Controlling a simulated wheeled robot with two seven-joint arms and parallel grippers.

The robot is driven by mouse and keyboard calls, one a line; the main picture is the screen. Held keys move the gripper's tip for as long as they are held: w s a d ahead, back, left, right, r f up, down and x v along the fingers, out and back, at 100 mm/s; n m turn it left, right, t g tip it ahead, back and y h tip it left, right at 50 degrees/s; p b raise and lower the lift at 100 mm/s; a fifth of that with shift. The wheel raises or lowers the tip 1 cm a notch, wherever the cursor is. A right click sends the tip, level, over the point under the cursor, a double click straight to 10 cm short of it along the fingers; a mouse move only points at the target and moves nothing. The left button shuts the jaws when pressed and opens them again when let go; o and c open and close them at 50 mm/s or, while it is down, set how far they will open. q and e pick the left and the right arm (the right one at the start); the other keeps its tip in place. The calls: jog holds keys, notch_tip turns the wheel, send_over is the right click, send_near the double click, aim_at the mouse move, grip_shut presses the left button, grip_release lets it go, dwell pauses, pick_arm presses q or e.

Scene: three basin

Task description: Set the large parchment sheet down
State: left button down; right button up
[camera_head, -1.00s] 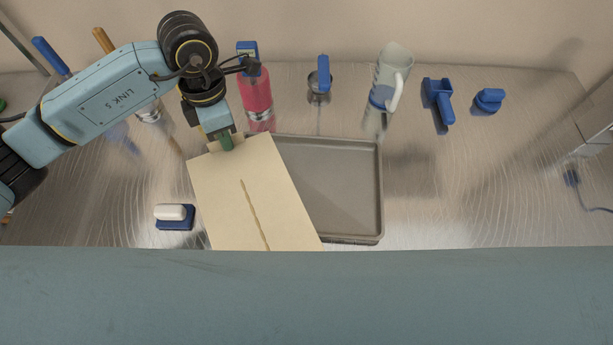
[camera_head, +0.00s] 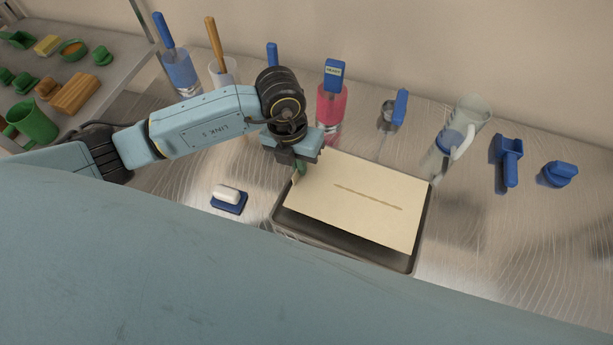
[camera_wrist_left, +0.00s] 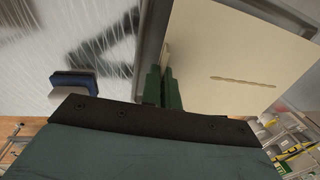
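The large parchment sheet (camera_head: 350,210) is pale cream with a brown streak along its middle. It lies over the grey tray (camera_head: 345,241), covering most of it and leaving a strip of the near side bare. Whether it touches the tray bottom cannot be told. My left gripper (camera_head: 300,168) is at the sheet's left far corner. In the left wrist view its green fingers (camera_wrist_left: 163,88) are close together on a small raised tab at the edge of the sheet (camera_wrist_left: 235,50). My right gripper is not in view.
A soap on a blue dish (camera_head: 228,204) lies left of the tray. A blue scoop (camera_head: 508,160) and blue lid (camera_head: 558,174) lie at right. A shelf with green dishes is far left.

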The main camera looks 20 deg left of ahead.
aim_at(299, 178)
pick_arm(q)
jog(key=shift+f, duration=3)
jog(key=shift+f, duration=0.15)
jog(key=c, duration=2)
grip_release()
jog(key=shift+o, duration=0.3)
notch_tip(299, 178, up, 12)
jog(key=a, duration=0.1)
jog(key=shift+a+b, duration=0.35)
jog(key=shift+b, duration=0.05)
